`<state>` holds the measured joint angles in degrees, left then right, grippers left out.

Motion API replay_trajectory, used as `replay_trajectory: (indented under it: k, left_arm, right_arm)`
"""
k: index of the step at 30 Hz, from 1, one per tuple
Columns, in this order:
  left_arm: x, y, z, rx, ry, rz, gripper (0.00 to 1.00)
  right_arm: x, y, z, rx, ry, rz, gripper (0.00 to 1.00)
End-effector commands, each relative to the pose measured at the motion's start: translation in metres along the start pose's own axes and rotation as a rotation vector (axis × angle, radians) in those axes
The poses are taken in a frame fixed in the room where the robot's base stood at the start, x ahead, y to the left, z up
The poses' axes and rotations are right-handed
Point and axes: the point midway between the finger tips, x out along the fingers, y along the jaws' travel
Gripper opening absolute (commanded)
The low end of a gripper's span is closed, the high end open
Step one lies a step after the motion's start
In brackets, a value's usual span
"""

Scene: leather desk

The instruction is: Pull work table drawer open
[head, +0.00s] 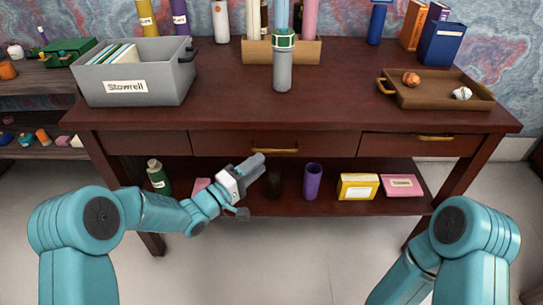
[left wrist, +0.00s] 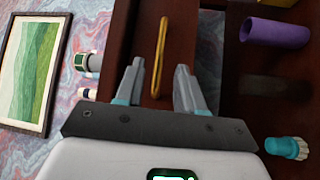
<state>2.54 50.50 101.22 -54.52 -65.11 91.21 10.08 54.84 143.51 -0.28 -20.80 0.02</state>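The dark brown work table (head: 330,110) has a row of drawers under its top, all looking closed. The middle drawer (head: 225,143) has a gold bar handle (head: 275,150), and the right drawer (head: 395,145) has one too (head: 436,138). My left gripper (head: 258,160) is just below and in front of the middle handle.
A grey bin (head: 140,75), a green-capped grey bottle (head: 283,70) and a brown tray (head: 435,95) stand on the tabletop. The lower shelf holds a purple cup (head: 313,180), a yellow box (head: 358,186) and a pink box (head: 402,185). The floor in front is clear.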

Motion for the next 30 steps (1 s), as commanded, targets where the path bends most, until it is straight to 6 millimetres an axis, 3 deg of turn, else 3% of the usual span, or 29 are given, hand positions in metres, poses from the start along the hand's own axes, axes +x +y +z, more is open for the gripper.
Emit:
replay_trajectory:
  k: [3,9,21,24,25,30]
  left_arm:
    - [0.026,-0.002,0.0,0.002,-0.003,0.002,0.38]
    - [0.055,-0.002,-0.002,0.0,-0.001,0.001,0.38]
    - [0.063,-0.001,-0.002,0.0,0.0,0.0,0.38]
    - [0.063,-0.001,-0.002,0.0,0.0,0.0,0.06]
    - [0.063,-0.001,-0.002,0.0,0.0,0.0,0.0]
    - [0.063,0.0,-0.003,0.0,0.0,0.0,0.0]
  right_arm:
    - [0.006,0.002,0.0,0.0,0.0,0.0,0.43]
    - [0.01,0.004,0.0,0.0,0.0,0.0,0.43]
    - [0.01,0.004,0.0,0.0,0.0,0.0,0.43]
    - [0.01,0.004,0.0,0.0,0.0,0.0,0.43]
    - [0.01,0.004,0.0,0.0,0.0,0.0,0.43]
    - [0.01,0.004,0.0,0.0,0.0,0.0,0.43]
